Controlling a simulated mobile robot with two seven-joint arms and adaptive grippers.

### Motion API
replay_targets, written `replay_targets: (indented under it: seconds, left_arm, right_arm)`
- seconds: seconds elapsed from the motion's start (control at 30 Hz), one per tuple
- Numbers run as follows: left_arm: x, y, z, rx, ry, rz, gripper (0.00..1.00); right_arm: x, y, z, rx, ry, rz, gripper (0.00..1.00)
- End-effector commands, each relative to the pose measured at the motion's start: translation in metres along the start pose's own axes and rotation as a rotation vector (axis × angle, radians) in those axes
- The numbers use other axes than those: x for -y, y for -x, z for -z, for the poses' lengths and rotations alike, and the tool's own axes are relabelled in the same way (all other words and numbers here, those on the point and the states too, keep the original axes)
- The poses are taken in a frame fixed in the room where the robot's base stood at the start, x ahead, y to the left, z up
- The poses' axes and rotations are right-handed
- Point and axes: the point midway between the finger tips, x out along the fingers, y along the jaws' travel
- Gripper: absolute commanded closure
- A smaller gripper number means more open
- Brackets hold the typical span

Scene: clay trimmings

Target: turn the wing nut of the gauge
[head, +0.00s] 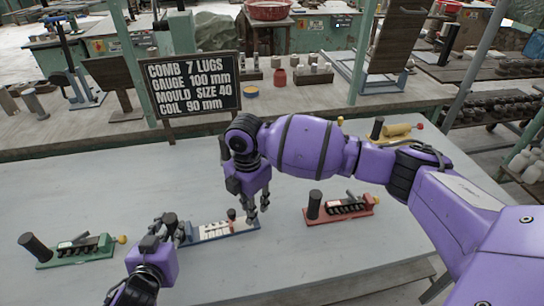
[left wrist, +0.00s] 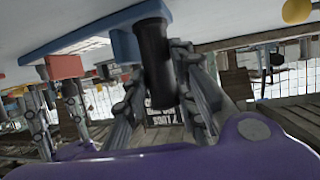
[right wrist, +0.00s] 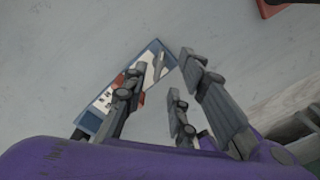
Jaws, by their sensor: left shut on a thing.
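The blue gauge (head: 222,232) lies on the grey table, with a white plate on its blue base. It also shows in the right wrist view (right wrist: 92,122). My left gripper (head: 180,232) is shut on its black upright handle (left wrist: 154,62) at the left end. My right gripper (head: 258,206) points down over the gauge's right part, its fingers (right wrist: 162,66) apart with nothing visibly gripped. A small reddish-brown piece (head: 231,214) stands on the gauge beside the right gripper. I cannot tell whether it is the wing nut; the right fingers partly hide that area.
A green gauge (head: 75,250) lies at left, a red gauge (head: 340,209) at right and a yellow gauge (head: 392,132) farther back. A black sign (head: 190,88) with white lettering stands at the table's rear. The table front is clear.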

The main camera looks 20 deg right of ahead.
Motion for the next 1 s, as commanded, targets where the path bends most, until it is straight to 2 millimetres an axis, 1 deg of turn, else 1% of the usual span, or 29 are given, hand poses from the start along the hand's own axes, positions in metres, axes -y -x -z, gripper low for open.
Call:
replay_targets:
  seconds: [0.03,0.1,0.2,0.33,0.53,0.57,0.7,0.77,1.0]
  left_arm:
    - [0.000,0.000,-0.001,0.002,0.002,0.000,1.00]
    - [0.000,0.000,-0.001,0.002,0.002,0.000,1.00]
    - [0.000,0.000,-0.001,0.002,0.002,0.000,1.00]
    - [0.000,0.000,-0.001,0.002,0.002,0.000,1.00]
    - [0.000,0.000,-0.001,0.002,0.002,0.000,1.00]
    - [0.000,0.000,-0.001,0.002,0.002,0.000,1.00]
    - [0.000,0.000,-0.001,0.002,0.002,0.000,1.00]
    - [0.000,0.000,-0.001,0.002,0.002,0.000,1.00]
    - [0.000,0.000,-0.001,0.002,0.002,0.000,1.00]
  right_arm:
    - [-0.001,-0.007,0.000,0.001,0.001,0.000,0.74]
    - [-0.001,-0.016,0.000,0.000,0.001,-0.001,0.74]
    - [-0.001,-0.023,0.000,0.000,0.001,-0.002,0.74]
    - [-0.002,-0.026,0.000,0.001,0.001,-0.004,0.74]
    - [-0.002,-0.026,0.000,0.001,0.001,-0.004,0.74]
    - [-0.002,-0.026,0.000,0.001,0.001,-0.004,0.76]
    - [-0.002,-0.026,0.000,0.002,0.001,-0.004,0.94]
    - [-0.002,-0.026,0.000,0.002,0.001,-0.004,1.00]
    - [-0.002,-0.026,0.000,0.002,-0.001,-0.004,1.00]
